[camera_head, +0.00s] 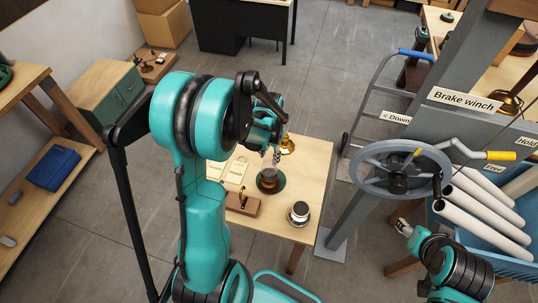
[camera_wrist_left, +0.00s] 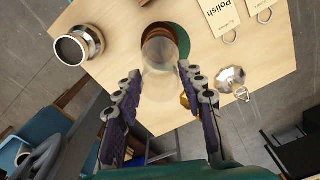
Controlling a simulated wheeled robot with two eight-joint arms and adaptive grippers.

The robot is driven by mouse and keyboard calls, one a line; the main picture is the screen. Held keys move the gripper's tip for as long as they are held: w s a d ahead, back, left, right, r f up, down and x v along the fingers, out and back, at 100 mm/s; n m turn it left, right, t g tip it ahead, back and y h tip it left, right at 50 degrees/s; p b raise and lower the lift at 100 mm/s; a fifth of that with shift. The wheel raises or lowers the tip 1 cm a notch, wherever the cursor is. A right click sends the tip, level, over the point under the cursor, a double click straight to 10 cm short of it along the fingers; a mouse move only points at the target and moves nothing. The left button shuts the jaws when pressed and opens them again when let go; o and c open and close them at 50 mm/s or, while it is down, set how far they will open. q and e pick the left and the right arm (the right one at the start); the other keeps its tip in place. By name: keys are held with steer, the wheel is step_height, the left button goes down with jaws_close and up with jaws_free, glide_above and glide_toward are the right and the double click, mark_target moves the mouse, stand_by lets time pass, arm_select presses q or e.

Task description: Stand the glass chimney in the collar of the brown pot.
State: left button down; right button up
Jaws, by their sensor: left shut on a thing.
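The brown pot (camera_head: 268,185) stands on a round green mat (camera_head: 281,186) on the light wooden table. My left gripper (camera_head: 276,154) is above the pot, pointing down. In the left wrist view, my left gripper (camera_wrist_left: 162,110) is shut on the clear glass chimney (camera_wrist_left: 160,56), which is between its fingers. The chimney overlaps the green mat (camera_wrist_left: 183,42) and hides most of the pot there. I cannot tell whether its lower end touches the collar. My right gripper (camera_head: 403,227) is at the lower right, away from the table; its jaw opening is unclear.
A metal-rimmed jar (camera_head: 300,213) and a wooden block with a brass hook (camera_head: 243,203) stand near the table's front. Paper tags (camera_head: 237,171) lie left of the pot. A brass piece (camera_head: 287,145) is behind it. A handwheel (camera_head: 395,168) stands right of the table.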

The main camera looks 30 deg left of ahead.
arm_select(q)
steer(key=c, duration=0.8)
jaws_free()
steer(key=shift+c, duration=0.2)
step_height(320, 180, up, 12)
steer(key=s+d+f+n+t+b, duration=0.1)
steer(key=s+d+f+t+b, duration=0.2)
steer(key=f+b, duration=0.6)
steer(key=s+d+f+t+b, duration=0.4)
steer(key=s+d+f+b, duration=0.3)
steer(key=f+b, duration=0.3)
steer(key=s+b, duration=0.1)
steer(key=b, duration=0.3)
steer(key=shift+d+n, duration=0.3)
steer(key=shift+n, duration=0.1)
